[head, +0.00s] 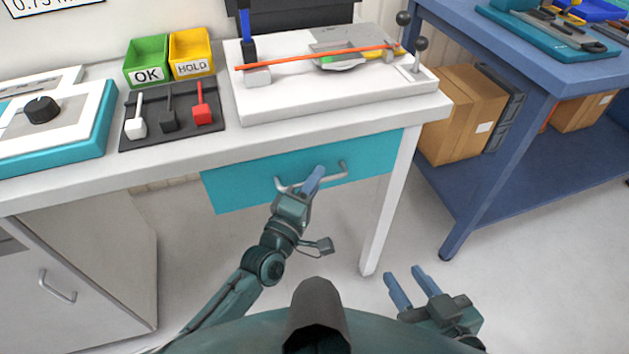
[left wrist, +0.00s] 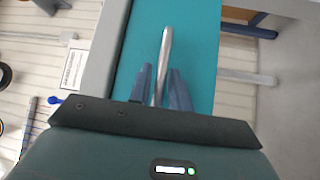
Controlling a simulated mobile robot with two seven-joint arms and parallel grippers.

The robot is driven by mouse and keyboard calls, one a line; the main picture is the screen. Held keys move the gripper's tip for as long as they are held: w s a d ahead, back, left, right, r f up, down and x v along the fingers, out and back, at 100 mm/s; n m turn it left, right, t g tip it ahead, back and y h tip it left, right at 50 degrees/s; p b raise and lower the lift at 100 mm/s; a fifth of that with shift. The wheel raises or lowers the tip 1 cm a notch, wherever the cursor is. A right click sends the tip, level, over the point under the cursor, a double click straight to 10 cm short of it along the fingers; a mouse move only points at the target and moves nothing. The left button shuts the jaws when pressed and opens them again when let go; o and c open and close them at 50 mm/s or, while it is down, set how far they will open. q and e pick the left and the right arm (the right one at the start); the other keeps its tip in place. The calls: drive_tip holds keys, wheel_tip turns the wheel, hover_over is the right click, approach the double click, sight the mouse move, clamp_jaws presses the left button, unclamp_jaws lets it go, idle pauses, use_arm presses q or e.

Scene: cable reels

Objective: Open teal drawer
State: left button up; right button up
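The teal drawer (head: 240,186) sits under the white table's front edge, and its front looks about flush with the table. Its curved silver handle (head: 342,170) runs across the front. My left gripper (head: 314,178) is at the middle of the handle. The teal front (left wrist: 200,40) fills the middle of that view. My right gripper (head: 410,284) is open and empty at the lower right, away from the table.
The white table (head: 330,135) carries a lever panel (head: 170,120), green and yellow bins (head: 147,62) and a white fixture (head: 330,95). A table leg (head: 388,215) stands right of the drawer. A white cabinet (head: 90,280) is at left. The floor before the drawer is clear apart from my arm.

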use_arm(q)
clamp_jaws()
idle(0.7)
